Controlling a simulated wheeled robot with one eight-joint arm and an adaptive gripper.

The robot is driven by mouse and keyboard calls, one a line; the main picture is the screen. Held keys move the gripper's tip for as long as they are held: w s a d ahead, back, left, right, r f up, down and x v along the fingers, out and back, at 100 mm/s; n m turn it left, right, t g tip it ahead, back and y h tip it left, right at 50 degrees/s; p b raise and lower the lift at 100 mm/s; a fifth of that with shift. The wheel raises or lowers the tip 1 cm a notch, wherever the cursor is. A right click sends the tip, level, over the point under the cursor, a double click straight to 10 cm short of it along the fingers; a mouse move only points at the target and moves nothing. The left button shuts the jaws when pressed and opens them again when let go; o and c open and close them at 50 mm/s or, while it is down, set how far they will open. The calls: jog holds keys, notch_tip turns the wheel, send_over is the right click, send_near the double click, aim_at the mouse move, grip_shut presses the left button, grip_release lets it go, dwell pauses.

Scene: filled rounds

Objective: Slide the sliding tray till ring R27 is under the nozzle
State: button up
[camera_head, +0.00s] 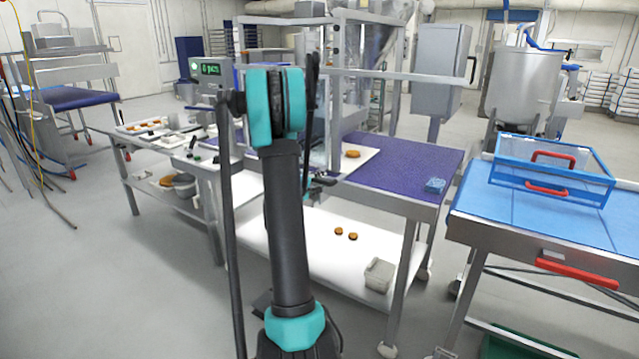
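A flat white tray (367,158) lies on the purple top of the middle table, partly hidden behind my arm. One brown round (353,154) sits on its visible part. No ring label can be read, so I cannot tell which ring is R27. A steel hopper (375,45) stands behind the table. I cannot make out the nozzle; my arm and the frame posts cover much of that area. My gripper (322,181) shows small and dark just right of my arm, near the table's front edge. Whether its fingers are open or touch anything is unclear.
The purple table top (405,170) is mostly clear on the right, with a small blue item (435,185) there. Two brown rounds and a grey bin (379,275) are on the lower shelf.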

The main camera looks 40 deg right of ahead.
grip_shut()
dwell(0.3)
jog(key=w+a, duration=0.3)
jog(key=w, duration=0.5)
jog(key=w+a, duration=0.4)
jog(key=w, duration=0.5)
jog(key=shift+o, duration=0.5)
grip_release()
jog(key=shift+a, duration=0.1)
jog(key=v, duration=1.2)
